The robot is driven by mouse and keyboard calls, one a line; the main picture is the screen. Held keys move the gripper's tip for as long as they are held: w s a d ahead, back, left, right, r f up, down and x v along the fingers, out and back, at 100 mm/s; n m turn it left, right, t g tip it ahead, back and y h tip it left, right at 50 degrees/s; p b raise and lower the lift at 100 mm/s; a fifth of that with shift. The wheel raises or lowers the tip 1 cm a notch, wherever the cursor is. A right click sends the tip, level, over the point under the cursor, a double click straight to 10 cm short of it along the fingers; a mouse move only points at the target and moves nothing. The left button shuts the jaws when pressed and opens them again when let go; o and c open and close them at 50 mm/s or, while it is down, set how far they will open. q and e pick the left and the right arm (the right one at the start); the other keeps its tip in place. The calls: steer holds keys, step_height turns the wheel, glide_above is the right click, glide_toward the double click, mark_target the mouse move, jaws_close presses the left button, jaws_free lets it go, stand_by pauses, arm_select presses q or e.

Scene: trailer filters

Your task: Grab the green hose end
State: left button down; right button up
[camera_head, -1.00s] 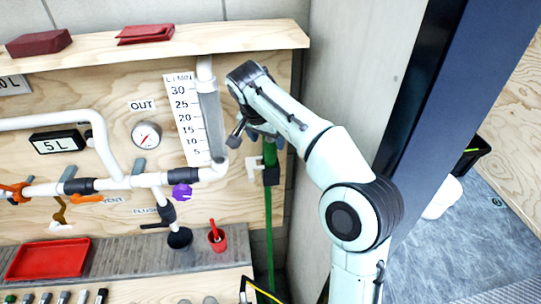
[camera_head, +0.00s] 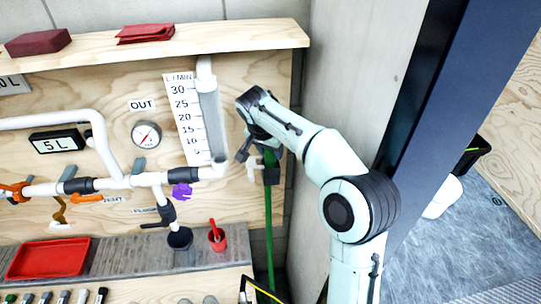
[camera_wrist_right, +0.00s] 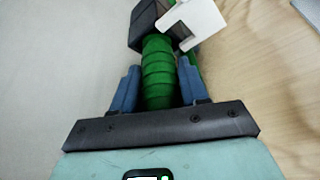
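The green hose (camera_head: 268,225) hangs down the right side of the plywood panel, held in a black clip (camera_head: 271,176). Its ribbed green end (camera_wrist_right: 158,75) lies between my right gripper's two blue fingers in the right wrist view. My right gripper (camera_wrist_right: 158,85) stands open around it, one finger on each side, with what look like narrow gaps. In the head view my right gripper (camera_head: 262,150) is at the top of the hose, and the wrist covers part of the hose end. My left gripper is not in view.
A white bracket (camera_head: 253,171) sits beside the clip and also shows close to the hose in the right wrist view (camera_wrist_right: 194,22). The flow scale (camera_head: 187,120) and clear tube are left of my gripper. A grey wall (camera_head: 350,60) stands to the right.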

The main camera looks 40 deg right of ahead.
steer(key=c, duration=0.3)
steer(key=shift+r, duration=0.15)
steer(key=shift+c, duration=0.2)
